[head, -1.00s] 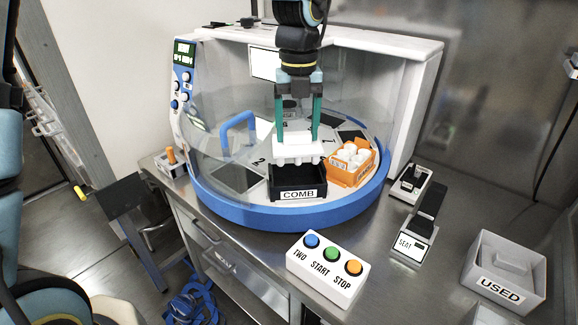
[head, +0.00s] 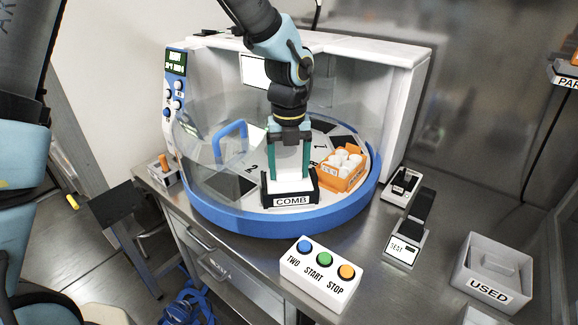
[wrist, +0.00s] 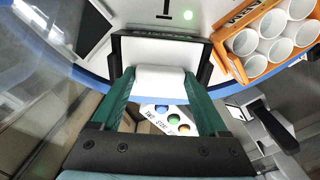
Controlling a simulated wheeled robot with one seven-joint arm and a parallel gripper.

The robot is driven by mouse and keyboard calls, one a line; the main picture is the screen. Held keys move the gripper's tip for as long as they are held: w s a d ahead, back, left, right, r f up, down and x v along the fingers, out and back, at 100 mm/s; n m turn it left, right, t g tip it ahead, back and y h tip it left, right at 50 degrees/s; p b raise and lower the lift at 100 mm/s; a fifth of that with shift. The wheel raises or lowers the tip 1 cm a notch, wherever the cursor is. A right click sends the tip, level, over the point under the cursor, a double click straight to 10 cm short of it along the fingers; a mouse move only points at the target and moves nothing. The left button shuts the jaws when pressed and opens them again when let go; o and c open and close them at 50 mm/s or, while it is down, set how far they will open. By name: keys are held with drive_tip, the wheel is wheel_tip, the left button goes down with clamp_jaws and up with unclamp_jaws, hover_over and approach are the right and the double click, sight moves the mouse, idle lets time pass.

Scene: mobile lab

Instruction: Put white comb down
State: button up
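The white comb (head: 290,184) sits low inside the black holder labelled COMB (head: 291,201) on the turntable. In the wrist view the comb's block (wrist: 160,79) lies between the two green fingers, with the dark holder rim (wrist: 117,62) around it. My gripper (head: 289,176) points down from above, its fingers against both sides of the comb. The gripper also shows in the wrist view (wrist: 160,84). The comb's teeth are hidden in the holder, and I cannot tell whether it touches the holder floor.
An orange rack with white cups (head: 342,168) stands close right of the holder. The clear cover with a blue handle (head: 230,140) is on the left. A button box (head: 320,273), the SEAT device (head: 404,247) and the USED bin (head: 492,272) stand on the bench.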

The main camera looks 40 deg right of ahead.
sight(289, 172)
drive_tip(key=o, duration=0.3)
wheel_tip(289, 172, up, 12)
drive_tip(key=shift+r+b, duration=0.15)
drive_tip(key=shift+b, duration=0.7)
